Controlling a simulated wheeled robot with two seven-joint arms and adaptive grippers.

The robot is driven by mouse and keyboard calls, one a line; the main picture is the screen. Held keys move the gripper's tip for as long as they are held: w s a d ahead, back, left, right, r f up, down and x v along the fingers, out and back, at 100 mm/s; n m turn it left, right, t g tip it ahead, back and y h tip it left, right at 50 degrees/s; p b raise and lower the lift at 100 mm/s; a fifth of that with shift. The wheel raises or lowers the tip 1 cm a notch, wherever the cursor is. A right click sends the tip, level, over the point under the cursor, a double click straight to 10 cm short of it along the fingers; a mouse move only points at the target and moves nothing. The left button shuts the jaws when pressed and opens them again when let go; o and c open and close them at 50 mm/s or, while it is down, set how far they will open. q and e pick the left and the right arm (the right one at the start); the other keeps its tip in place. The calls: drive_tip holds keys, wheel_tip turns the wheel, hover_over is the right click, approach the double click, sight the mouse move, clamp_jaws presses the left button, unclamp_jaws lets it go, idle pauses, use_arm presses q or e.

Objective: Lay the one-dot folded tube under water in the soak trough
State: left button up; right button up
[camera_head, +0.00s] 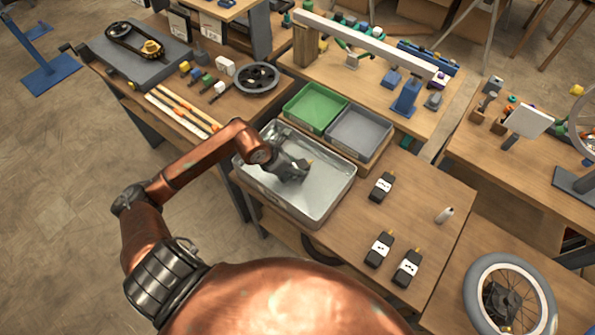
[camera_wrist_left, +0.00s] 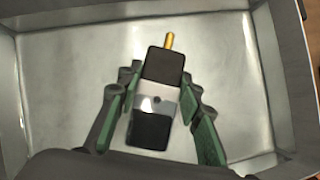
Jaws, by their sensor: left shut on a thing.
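The soak trough (camera_head: 335,205) is a shallow grey metal tray at the near left of the middle bench. My left gripper (camera_head: 297,171) is inside its walls, toward the middle. It is shut on a black folded tube (camera_wrist_left: 151,132) with a white band, one dark dot and a brass valve stem. In the left wrist view the tube lies between the green finger pads, with the trough floor (camera_wrist_left: 235,50) behind it. How far the tube is below the water surface I cannot tell. My right gripper is not in view.
Three similar black tubes with white bands lie right of the trough: one farther back (camera_head: 381,187), two nearer (camera_head: 379,249) (camera_head: 407,268). A green bin (camera_head: 315,107) and a grey bin (camera_head: 360,131) adjoin the trough's far side.

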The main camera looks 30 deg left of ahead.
use_arm(q)
wheel_tip(320, 180, down, 3)
drive_tip(key=shift+r, duration=0.15)
drive_tip(key=o, duration=1.1)
drive_tip(key=shift+c, duration=0.2)
drive_tip(key=shift+o, duration=0.9)
drive_tip(key=shift+s+r, duration=0.1)
drive_tip(key=p+v, duration=0.1)
drive_tip(key=v, duration=1)
drive_tip(key=shift+p, duration=0.35)
drive_tip(key=shift+s+r, duration=0.2)
drive_tip(key=shift+r, duration=0.15)
drive_tip(key=shift+a, duration=0.1)
